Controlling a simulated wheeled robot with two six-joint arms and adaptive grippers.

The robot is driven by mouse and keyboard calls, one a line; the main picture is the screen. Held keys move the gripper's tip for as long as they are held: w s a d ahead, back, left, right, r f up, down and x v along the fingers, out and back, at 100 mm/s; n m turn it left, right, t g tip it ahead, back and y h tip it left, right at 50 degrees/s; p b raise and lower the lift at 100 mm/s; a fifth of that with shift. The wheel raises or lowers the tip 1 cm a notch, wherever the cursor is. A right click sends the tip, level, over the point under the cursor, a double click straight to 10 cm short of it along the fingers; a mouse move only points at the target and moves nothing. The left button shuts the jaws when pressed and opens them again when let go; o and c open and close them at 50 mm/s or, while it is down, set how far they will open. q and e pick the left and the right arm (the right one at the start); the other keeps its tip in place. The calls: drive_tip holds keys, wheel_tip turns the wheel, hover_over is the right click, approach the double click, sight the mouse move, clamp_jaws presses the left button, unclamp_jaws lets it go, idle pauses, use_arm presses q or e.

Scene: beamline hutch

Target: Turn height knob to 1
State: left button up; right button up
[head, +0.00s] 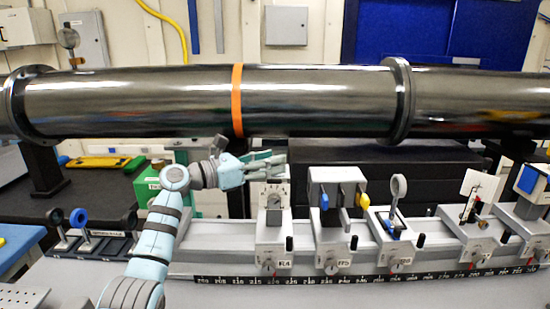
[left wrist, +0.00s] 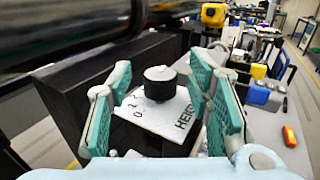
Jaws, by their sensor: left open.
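The height knob (left wrist: 160,83) is a short black cylinder with a pale top. It stands on a white plate (left wrist: 165,118) marked 0, 1 and partly hidden lettering starting "HEI". Which digit the knob points to is too small to tell. My left gripper (head: 262,164) is open above the R4 carrier (head: 271,235) in the head view, where I cannot make out the knob. In the left wrist view the teal fingers of my left gripper (left wrist: 161,72) stand apart on either side of the knob, with visible gaps. My right gripper is not in view.
A thick dark beam pipe (head: 310,100) with an orange band runs across just above and behind the hand. Carriers R5 (head: 333,240), R6 (head: 398,245) and others stand to the right on the scaled rail (head: 370,281). Ring-shaped optics (head: 78,220) stand at the left.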

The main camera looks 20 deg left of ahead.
use_arm(q)
drive_tip(key=shift+x, duration=0.8)
clamp_jaws()
drive_tip(key=n+t+y+p, duration=0.1)
drive_tip(key=n+y+p, duration=0.1)
drive_tip(key=p, duration=0.3)
drive_tip(key=n+t+y+p, duration=0.2)
drive_tip(key=y+p, duration=0.1)
drive_tip(key=p, duration=0.2)
drive_tip(key=n+t+y+p, duration=0.1)
drive_tip(key=n+y+p, duration=0.1)
drive_tip(key=p, duration=0.4)
drive_tip(key=shift+d+r+t+y, duration=0.1)
drive_tip(key=shift+r+t+y, duration=0.3)
drive_tip(key=shift+y, duration=0.1)
drive_tip(key=shift+f+n+y+p, duration=0.25)
drive_tip(key=shift+n+y+p, duration=0.25)
drive_tip(key=shift+y, duration=0.3)
drive_tip(key=shift+f+n+y, duration=0.15)
drive_tip(key=shift+n+y, duration=0.25)
drive_tip(key=shift+y, duration=0.2)
drive_tip(key=shift+t, duration=0.3)
